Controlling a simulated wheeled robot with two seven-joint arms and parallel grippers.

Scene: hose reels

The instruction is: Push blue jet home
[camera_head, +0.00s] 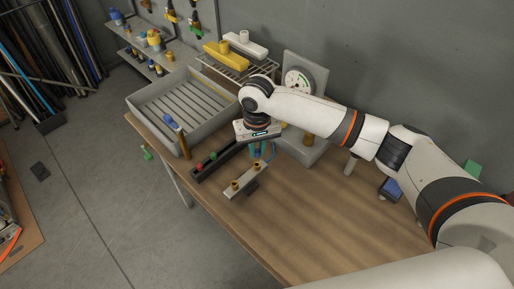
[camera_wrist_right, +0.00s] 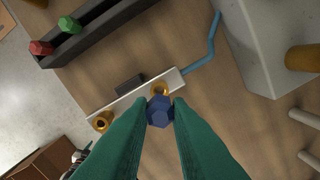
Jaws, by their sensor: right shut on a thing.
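My right gripper (camera_head: 259,150) points down over the wooden table. In the right wrist view its green fingers (camera_wrist_right: 160,106) are shut on the blue jet (camera_wrist_right: 159,112), a small faceted blue piece. The jet's far end overlaps one brass socket (camera_wrist_right: 162,88) on a pale bar; I cannot tell whether it touches or sits in it. The other brass socket (camera_wrist_right: 102,121) is at the bar's other end and looks empty. The pale bar (camera_head: 246,182) also shows in the head view. The blue jet is not clear there. My left gripper is not in view.
A dark rack (camera_wrist_right: 100,30) holds a red jet (camera_wrist_right: 41,48) and a green jet (camera_wrist_right: 69,24). A grey block with a gauge (camera_head: 298,80) stands behind my gripper. A grey slatted tray (camera_head: 150,107) is at back left. The front table is clear.

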